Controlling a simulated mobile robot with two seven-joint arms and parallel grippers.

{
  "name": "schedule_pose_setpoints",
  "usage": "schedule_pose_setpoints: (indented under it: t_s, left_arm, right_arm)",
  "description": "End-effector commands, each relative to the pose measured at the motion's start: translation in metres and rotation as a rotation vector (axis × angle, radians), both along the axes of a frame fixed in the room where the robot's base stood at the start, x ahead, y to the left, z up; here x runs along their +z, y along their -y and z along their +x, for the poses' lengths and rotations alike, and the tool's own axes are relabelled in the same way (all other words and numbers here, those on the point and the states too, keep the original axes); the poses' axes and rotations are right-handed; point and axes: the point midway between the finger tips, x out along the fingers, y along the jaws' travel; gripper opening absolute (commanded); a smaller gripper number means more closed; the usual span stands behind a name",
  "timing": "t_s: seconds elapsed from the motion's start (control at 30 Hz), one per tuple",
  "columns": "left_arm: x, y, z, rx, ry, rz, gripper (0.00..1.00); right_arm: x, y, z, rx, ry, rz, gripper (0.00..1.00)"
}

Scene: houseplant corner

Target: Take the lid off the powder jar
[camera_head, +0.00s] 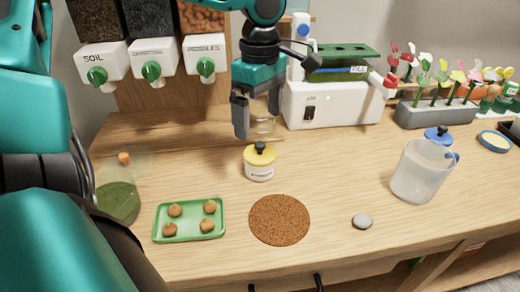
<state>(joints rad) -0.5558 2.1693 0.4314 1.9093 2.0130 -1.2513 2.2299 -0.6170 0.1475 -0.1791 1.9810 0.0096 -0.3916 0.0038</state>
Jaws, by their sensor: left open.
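The powder jar (260,172) is a small white jar with a dark label, upright on the wooden table near the middle. Its yellow lid (260,155) with a black knob (260,147) sits on top. My left gripper (258,122) points down above and just behind the jar in the picture, fingers apart. It does not touch the lid as far as I can see. A clear glass-like thing (262,127) shows between and below the fingers; I cannot tell whether it stands behind them. My right gripper is not in view.
A green tray (190,235) with several brown balls and a round cork mat (279,220) lie in front. Dispensers (153,62) hang back left; a white machine (335,103) stands behind.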

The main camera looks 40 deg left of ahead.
Motion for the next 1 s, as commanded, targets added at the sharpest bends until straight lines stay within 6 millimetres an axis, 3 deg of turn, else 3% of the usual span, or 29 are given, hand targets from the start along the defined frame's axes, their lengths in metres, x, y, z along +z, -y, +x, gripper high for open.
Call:
schedule_pose_setpoints:
  t_s: [0.03,0.27,0.6,0.87,1.0]
  left_arm:
    - [-0.010,0.000,0.000,0.001,-0.002,-0.001,1.00]
    - [-0.027,0.001,-0.001,0.001,-0.001,-0.001,1.00]
    - [-0.072,0.004,-0.002,0.001,-0.001,-0.001,1.00]
    - [-0.074,0.004,-0.002,0.002,0.002,-0.001,1.00]
    - [-0.074,0.004,-0.002,0.002,0.002,-0.001,0.89]
  right_arm:
    - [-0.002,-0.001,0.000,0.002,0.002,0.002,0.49]
    - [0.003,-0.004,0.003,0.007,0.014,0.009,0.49]
    - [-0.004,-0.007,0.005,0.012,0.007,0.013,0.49]
    - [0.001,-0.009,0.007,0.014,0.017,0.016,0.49]
    - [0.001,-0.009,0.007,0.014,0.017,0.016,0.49]
